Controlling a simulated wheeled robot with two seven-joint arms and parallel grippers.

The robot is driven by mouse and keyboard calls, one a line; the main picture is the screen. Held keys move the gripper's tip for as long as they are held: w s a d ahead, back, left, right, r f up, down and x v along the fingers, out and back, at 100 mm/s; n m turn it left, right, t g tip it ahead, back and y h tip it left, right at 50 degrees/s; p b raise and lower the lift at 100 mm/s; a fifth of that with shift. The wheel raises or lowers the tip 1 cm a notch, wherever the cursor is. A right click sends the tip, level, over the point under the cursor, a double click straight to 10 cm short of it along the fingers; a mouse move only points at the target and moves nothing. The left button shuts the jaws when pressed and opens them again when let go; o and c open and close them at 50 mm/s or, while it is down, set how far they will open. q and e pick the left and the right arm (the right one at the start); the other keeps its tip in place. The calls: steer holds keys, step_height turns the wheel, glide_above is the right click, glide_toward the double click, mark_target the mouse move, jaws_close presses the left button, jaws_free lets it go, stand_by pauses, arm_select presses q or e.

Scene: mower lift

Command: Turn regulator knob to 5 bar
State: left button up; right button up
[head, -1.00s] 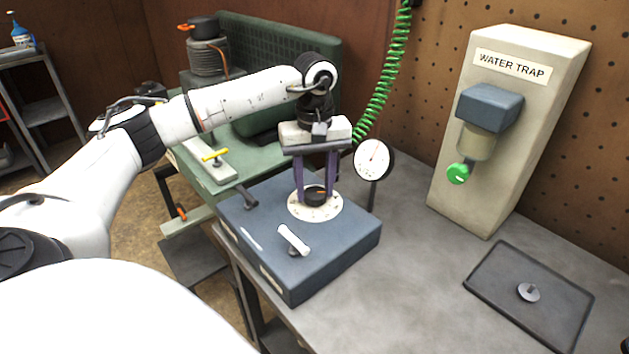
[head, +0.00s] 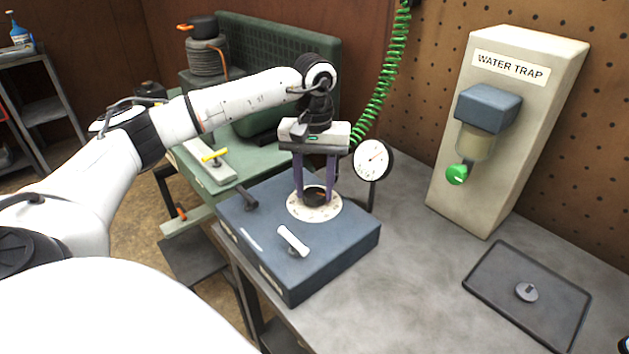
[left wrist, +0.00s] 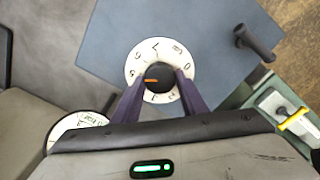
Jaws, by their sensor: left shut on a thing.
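The regulator knob (head: 317,197) is a dark round knob with an orange mark, set in a white numbered dial ring (head: 300,213) on a blue-grey box (head: 345,247). My left gripper (head: 316,194) points down with its two purple fingers shut on the knob's sides. In the left wrist view the knob (left wrist: 158,78) sits between the fingertips and its orange mark points left in the picture. Some dial figures are hidden by the fingers. The round white pressure gauge (head: 372,160) stands behind the box, its red needle pointing up and right; its figures are too small to read. My right gripper does not show.
A white-handled lever (head: 293,241) and a dark handle (head: 245,199) are on the box. The water trap (head: 520,110) with a green knob (head: 457,174) stands at right. A dark tray (head: 555,315) holds a small grey part (head: 527,292). The bench between is clear.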

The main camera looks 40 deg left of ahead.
mark_target(315, 192)
arm_select(q)
steer(key=o, duration=1)
steer(key=shift+r, duration=0.1)
step_height(315, 192, up, 10)
steer(key=shift+r, duration=0.1)
